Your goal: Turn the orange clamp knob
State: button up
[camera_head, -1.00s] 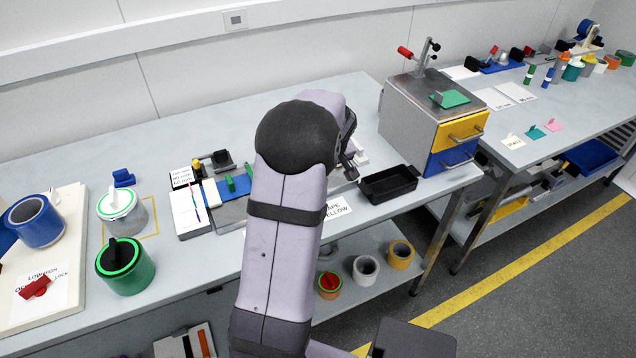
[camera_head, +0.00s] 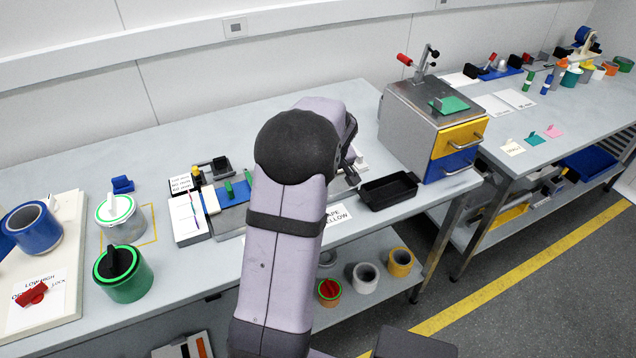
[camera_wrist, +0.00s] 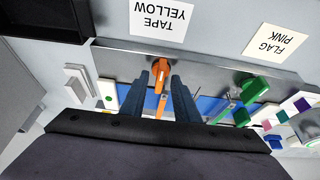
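The orange clamp knob (camera_wrist: 161,70) shows in the wrist view, with a narrow orange part reaching down from it toward my gripper. It stands at the edge of a grey metal strip with blue behind it. My gripper (camera_wrist: 160,86) has its two dark fingers apart, one on each side of the orange part. A gap shows between the fingers; I cannot tell whether either one touches the orange. In the head view my arm hides the knob and most of the gripper.
A green clamp handle (camera_wrist: 258,86) stands to the right in the wrist view. Cards reading TAPE YELLOW (camera_wrist: 160,18) and FLAG PINK (camera_wrist: 274,42) lie nearby. A black tray (camera_head: 389,191) sits at the bench's front edge, beside a cabinet with yellow and blue drawers (camera_head: 455,165).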

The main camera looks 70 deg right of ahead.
jog(key=b+v, duration=0.1)
jog(key=v, duration=0.6)
dwell(0.4)
jog(key=w+a+f+n+y, duration=0.3)
jog(key=w+a+n, duration=0.1)
jog(key=w+a, duration=1.55)
jog(key=a+f+n+g+p, duration=0.2)
jog(key=a, duration=1.7)
jog(key=s+a+f+n+g, duration=0.1)
jog(key=s+a+f+n, duration=0.1)
jog(key=s+a, duration=0.5)
jog(key=a, duration=0.3)
jog(key=shift+a+n, duration=0.25)
jog(key=shift+n, duration=0.15)
